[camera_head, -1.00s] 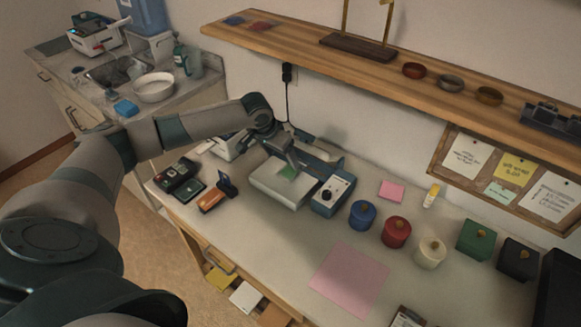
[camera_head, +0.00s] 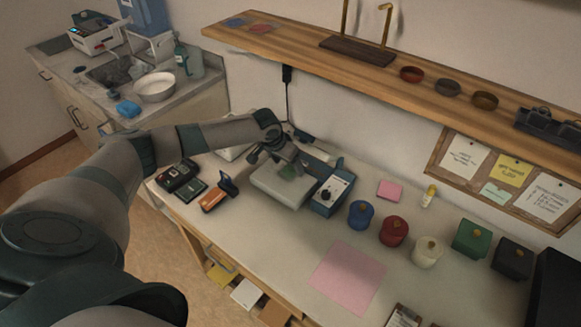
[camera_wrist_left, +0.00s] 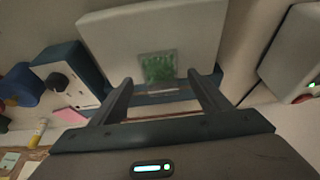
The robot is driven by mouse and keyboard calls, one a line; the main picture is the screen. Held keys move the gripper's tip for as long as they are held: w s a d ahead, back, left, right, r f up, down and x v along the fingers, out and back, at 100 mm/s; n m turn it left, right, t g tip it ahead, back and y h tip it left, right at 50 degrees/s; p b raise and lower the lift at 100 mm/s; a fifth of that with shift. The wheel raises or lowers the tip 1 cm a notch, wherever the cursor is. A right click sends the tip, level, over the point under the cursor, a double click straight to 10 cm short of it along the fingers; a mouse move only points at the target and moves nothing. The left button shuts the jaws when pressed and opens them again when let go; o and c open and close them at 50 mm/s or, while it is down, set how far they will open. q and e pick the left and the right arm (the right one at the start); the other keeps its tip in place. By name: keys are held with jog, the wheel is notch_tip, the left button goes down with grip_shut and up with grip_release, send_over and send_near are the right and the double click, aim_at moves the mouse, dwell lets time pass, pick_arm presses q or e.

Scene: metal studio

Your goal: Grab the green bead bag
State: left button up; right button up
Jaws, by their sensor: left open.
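The green bead bag (camera_wrist_left: 158,68) is a small clear bag of green beads. It lies on a pale flat plate (camera_wrist_left: 205,30) of a bench device. In the head view the bag (camera_head: 288,172) shows small on the same plate, partly hidden by my gripper. My left gripper (camera_wrist_left: 160,92) is open, its two fingers apart on either side of the bag's near edge in the wrist view. No grip on the bag shows. In the head view my left gripper (camera_head: 285,160) hangs over the plate. My right gripper is not in view.
A blue control box (camera_head: 332,196) stands right of the plate. Several lidded pots, including a blue one (camera_head: 361,214) and a red one (camera_head: 393,231), line the bench. An orange device (camera_head: 217,194) lies to the left. A wooden shelf (camera_head: 300,55) runs above.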

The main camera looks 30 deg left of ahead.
pick_arm(q)
jog(key=shift+x, duration=0.8)
jog(key=shift+s, duration=0.1)
jog(key=c, duration=1.2)
jog(key=shift+r, duration=0.15)
jog(key=shift+r+b, duration=0.3)
jog(key=shift+r, duration=0.1)
notch_tip(320, 180, up, 2)
jog(key=shift+r+b, duration=0.1)
jog(key=shift+b, duration=0.6)
jog(key=s+b, duration=0.1)
jog(key=s, duration=0.5)
jog(key=s+a+b, duration=0.1)
jog(key=s+b, duration=0.1)
jog(key=s, duration=0.4)
jog(key=s+b, duration=0.1)
jog(key=s, duration=0.5)
jog(key=shift+a+r, duration=0.15)
jog(key=shift+a, duration=0.1)
jog(key=shift+w, duration=0.1)
